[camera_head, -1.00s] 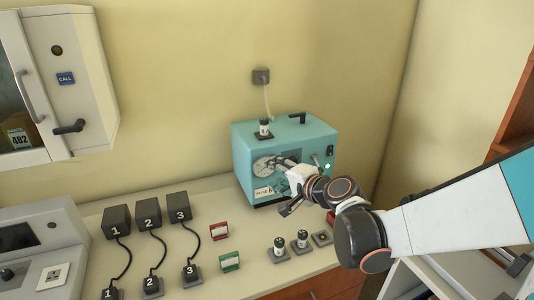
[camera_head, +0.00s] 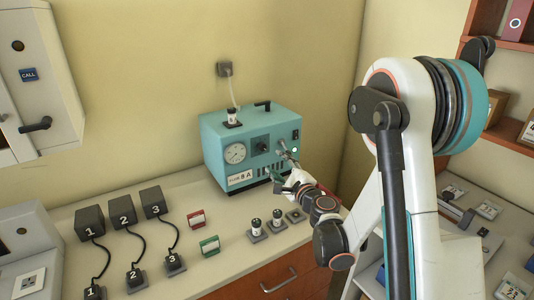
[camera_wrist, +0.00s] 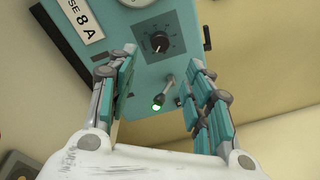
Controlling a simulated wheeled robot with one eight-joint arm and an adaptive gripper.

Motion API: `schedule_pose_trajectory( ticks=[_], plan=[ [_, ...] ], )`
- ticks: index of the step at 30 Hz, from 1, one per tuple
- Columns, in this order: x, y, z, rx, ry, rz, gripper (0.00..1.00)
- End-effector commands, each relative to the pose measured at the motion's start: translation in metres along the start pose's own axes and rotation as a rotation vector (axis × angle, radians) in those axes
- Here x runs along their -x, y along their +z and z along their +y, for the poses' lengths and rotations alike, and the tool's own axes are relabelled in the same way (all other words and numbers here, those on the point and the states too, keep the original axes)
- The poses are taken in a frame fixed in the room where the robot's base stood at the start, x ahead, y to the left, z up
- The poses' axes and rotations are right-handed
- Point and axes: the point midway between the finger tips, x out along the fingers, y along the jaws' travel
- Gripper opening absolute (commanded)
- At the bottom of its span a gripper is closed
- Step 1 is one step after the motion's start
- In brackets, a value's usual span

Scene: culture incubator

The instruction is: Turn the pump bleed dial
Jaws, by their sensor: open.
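The teal pump box (camera_head: 220,152) stands on the counter against the wall. Its black dial (camera_head: 263,146) is on the front face, right of a round gauge (camera_head: 235,153). In the wrist view the dial (camera_wrist: 158,42) has a dark square scale plate and appears between and beyond my fingertips. My gripper (camera_head: 282,165) is open and empty in front of the box's right part, below and right of the dial in the head view. It also shows in the wrist view (camera_wrist: 163,60), its fingers apart. I cannot tell whether a finger touches the box.
A lit green lamp (camera_wrist: 157,103) and a small metal toggle (camera_wrist: 168,84) show between my fingers. A fuse label (camera_head: 241,178) is under the gauge. Two black-and-white fuses (camera_head: 256,227) (camera_head: 277,217), red and green blocks (camera_head: 197,219) (camera_head: 210,246) and several numbered black boxes sit on the counter.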

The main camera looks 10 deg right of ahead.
Motion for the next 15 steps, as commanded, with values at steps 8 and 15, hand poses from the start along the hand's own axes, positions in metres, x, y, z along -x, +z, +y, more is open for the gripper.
schedule_pose_trajectory(
  ticks=[8, 15],
  plan=[
    [-0.057, 0.000, 0.002, 0.001, 0.002, -0.002, 0.47],
    [-0.093, 0.000, 0.001, 0.002, 0.001, -0.001, 0.47]
  ],
)
